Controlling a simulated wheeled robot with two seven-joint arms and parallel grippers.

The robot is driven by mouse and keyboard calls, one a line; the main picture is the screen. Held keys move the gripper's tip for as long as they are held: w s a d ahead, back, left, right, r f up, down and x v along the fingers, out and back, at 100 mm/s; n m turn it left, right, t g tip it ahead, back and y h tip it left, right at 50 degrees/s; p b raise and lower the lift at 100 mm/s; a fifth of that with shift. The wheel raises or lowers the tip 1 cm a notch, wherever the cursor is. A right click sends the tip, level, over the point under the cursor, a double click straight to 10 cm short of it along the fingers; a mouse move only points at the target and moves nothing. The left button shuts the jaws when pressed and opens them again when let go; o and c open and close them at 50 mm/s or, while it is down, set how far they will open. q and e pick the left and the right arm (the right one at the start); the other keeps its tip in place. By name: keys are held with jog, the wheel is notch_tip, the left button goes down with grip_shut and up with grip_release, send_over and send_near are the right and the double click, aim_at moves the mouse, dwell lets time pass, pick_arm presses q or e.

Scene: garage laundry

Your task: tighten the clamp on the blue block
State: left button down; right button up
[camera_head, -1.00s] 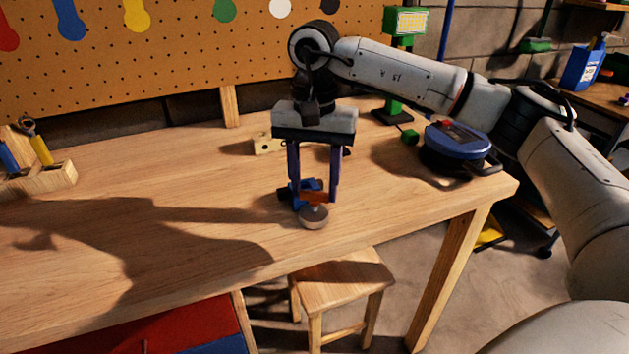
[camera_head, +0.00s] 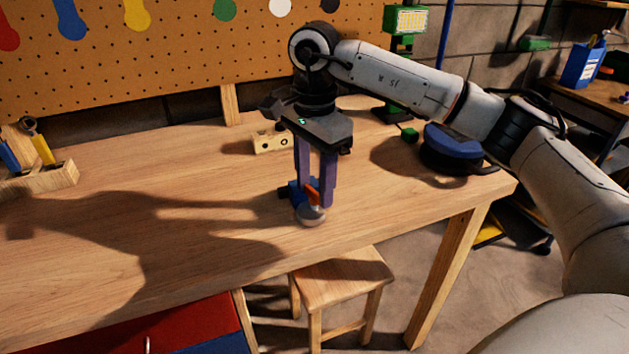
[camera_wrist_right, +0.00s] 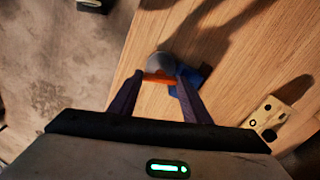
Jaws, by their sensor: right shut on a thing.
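The blue block (camera_head: 293,190) with its clamp stands on the workbench near the front edge. The clamp has an orange handle (camera_head: 313,193) and a round grey part (camera_head: 311,215) in front. My right gripper (camera_head: 316,200) points straight down over it, shut on the orange handle. In the right wrist view the orange handle (camera_wrist_right: 158,77) lies between the fingertips, with the grey round part (camera_wrist_right: 160,62) beyond it and the blue block (camera_wrist_right: 190,82) beside it. The fingers partly hide the block and clamp. My left gripper is not in view.
A wooden piece with holes (camera_head: 270,142) lies behind the gripper. A round blue device (camera_head: 452,148) and a green lamp (camera_head: 404,60) stand at the right. A wooden tool holder (camera_head: 40,182) is at the far left. The bench's left middle is clear; a stool (camera_head: 342,277) stands below.

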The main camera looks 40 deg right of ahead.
aim_at(315, 191)
dwell(0.5)
jog(key=o, duration=1)
jog(key=shift+o, duration=0.2)
notch_tip(315, 191, up, 10)
jog(key=shift+r+p, duration=0.2)
jog(key=shift+p, duration=0.2)
